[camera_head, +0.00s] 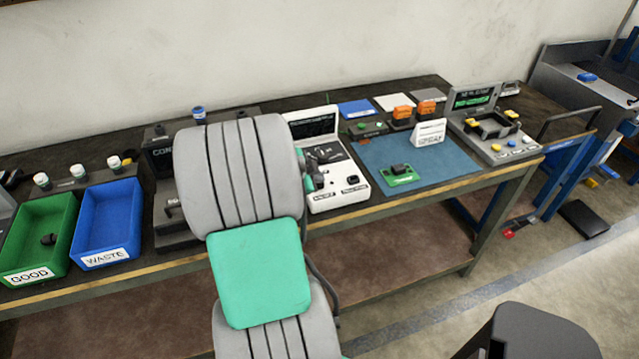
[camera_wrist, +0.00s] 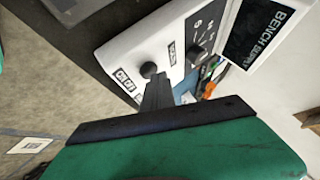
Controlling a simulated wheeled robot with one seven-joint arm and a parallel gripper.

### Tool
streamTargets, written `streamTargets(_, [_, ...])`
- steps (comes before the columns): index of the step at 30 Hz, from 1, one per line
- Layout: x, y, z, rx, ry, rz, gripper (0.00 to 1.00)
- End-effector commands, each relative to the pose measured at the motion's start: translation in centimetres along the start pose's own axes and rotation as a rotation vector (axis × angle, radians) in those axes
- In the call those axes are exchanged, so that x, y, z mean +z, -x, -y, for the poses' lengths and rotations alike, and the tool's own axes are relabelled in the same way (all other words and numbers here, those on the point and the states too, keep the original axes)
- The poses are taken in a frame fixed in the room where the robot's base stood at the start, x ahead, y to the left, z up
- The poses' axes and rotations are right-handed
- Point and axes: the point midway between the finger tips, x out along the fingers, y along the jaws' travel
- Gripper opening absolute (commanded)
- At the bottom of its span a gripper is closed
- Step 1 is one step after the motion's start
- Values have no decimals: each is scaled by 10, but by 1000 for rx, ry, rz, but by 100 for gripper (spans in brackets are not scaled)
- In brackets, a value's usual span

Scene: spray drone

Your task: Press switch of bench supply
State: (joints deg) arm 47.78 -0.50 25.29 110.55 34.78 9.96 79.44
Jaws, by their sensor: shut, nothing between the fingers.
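The bench supply (camera_head: 345,183) is a white unit with a dark display, standing on the workbench just right of my arm. In the wrist view the bench supply (camera_wrist: 218,27) shows its tilted "BENCH SUPPLY" display, a black knob and small labels. A round black control (camera_wrist: 149,68), which looks like the switch, sits beside an ON/OFF label. My gripper (camera_wrist: 156,86) is shut and empty, its tips right by this control and partly overlapping it in view. I cannot tell whether they touch. In the head view my arm hides part of the supply's left side.
Left of my arm stand a green GOOD bin (camera_head: 62,215) and a blue WASTE bin (camera_head: 135,205). Right of the supply lie a blue mat (camera_head: 445,160) with a green board (camera_head: 400,177) and a white card (camera_head: 430,132). A grey fixture (camera_head: 490,150) stands at the bench's right end.

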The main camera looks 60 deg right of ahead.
Motion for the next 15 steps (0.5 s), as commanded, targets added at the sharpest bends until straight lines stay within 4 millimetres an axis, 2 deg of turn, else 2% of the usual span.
streamTargets(15, [-8, 11, 8, -1, -1, 0, 0])
